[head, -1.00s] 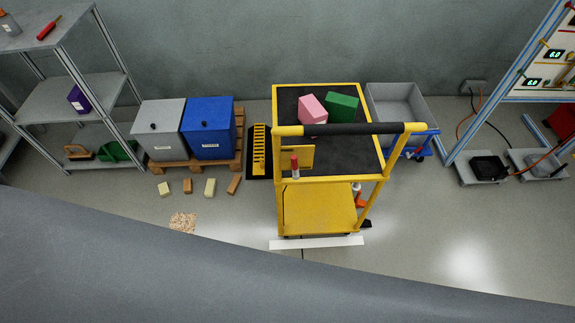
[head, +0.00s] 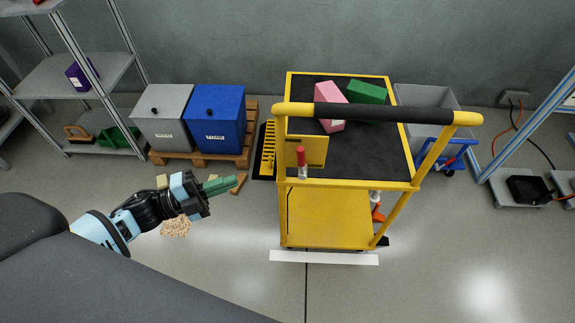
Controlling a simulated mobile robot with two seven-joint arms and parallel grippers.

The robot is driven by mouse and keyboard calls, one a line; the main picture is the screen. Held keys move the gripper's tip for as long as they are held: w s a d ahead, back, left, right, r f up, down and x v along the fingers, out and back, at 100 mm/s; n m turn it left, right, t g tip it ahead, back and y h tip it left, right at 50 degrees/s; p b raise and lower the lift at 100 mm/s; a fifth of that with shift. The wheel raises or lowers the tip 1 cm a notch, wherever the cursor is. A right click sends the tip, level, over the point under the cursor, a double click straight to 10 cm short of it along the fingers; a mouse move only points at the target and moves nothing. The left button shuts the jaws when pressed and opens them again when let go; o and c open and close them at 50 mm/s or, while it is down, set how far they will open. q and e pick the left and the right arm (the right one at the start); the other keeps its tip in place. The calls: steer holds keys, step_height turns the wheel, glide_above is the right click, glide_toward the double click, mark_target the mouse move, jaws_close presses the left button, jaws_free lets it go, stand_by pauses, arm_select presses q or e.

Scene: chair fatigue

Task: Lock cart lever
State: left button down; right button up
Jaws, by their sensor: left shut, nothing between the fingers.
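The yellow cart (head: 330,180) stands upright right of the middle, with a black padded handle bar (head: 380,114) across its near end. A small upright lever-like piece with a red top and pale lower part (head: 302,160) shows at its near left corner, by a yellow plate (head: 308,151). An orange-red piece (head: 377,213) sits low at the cart's right side, partly hidden by the frame. My left gripper (head: 222,185), with green fingers, is shut and empty. It is left of the cart and apart from it. My right gripper is out of view.
A pink block (head: 330,100) and a green block (head: 366,91) lie on the cart's top. Grey (head: 164,128) and blue (head: 216,128) bins stand on a pallet behind my left gripper. A white floor strip (head: 324,257) lies before the cart.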

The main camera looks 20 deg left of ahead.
arm_select(q)
steer(key=m+g, duration=0.1)
steer(key=w+a+r+m+g+h+b, duration=0.1)
steer(key=m, duration=0.1)
steer(key=w+r+m+g, duration=0.1)
steer(key=m, duration=0.1)
steer(key=shift+a+h+b, duration=0.35)
steer(key=shift+a+h, duration=0.05)
steer(key=p, duration=0.2)
glide_toward(301, 163)
steer(key=w+d+r, duration=0.1)
steer(key=w+d, duration=0.2)
steer(key=shift+x, duration=1)
steer(key=shift+r, duration=0.1)
